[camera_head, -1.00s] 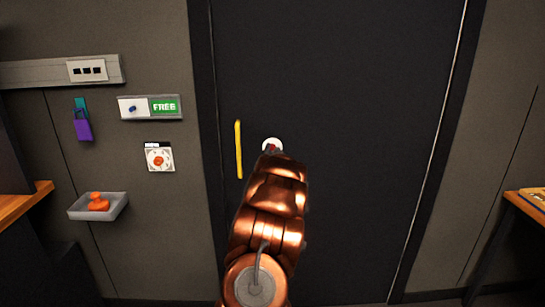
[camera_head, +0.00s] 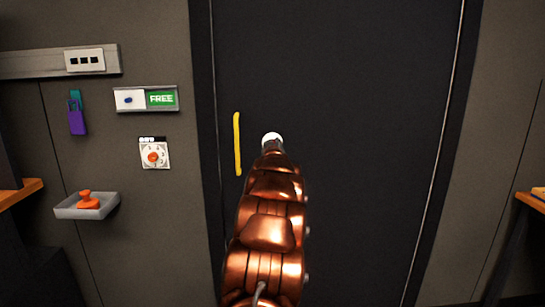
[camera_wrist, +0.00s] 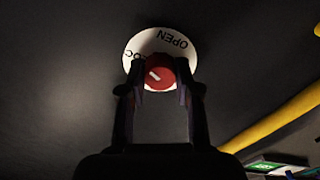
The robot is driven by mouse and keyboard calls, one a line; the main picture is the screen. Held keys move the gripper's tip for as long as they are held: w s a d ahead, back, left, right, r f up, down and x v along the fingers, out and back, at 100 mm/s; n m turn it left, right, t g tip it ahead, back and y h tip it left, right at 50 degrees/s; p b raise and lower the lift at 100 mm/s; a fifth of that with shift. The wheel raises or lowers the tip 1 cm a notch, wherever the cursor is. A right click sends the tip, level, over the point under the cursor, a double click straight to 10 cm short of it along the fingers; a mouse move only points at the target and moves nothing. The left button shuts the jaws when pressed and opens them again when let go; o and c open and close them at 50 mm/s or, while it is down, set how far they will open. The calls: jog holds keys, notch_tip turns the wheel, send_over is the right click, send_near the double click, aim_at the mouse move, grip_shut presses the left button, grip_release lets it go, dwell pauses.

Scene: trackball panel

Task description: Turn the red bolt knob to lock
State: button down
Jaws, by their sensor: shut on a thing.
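The red bolt knob (camera_wrist: 158,77) shows in the wrist view, set in a round white plate (camera_wrist: 183,60) with the word OPEN and a second, partly hidden word. A pale pointer mark on the knob is tilted. My gripper (camera_wrist: 160,90) has its two fingers on either side of the knob, shut on it. In the head view the white plate (camera_head: 272,137) shows just above the end of my copper arm on the dark door (camera_head: 340,90); the knob and fingertips are hidden there.
A yellow vertical handle (camera_head: 237,144) is on the door just left of the plate. The door's right side is clear.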

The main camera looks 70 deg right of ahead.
jog(key=shift+f+n+b, duration=0.1)
jog(key=shift+n+b, duration=2.2)
jog(key=shift+n, duration=0.1)
jog(key=c, duration=0.8)
grip_release()
jog(key=shift+a, duration=0.15)
jog(key=shift+v, duration=5.9)
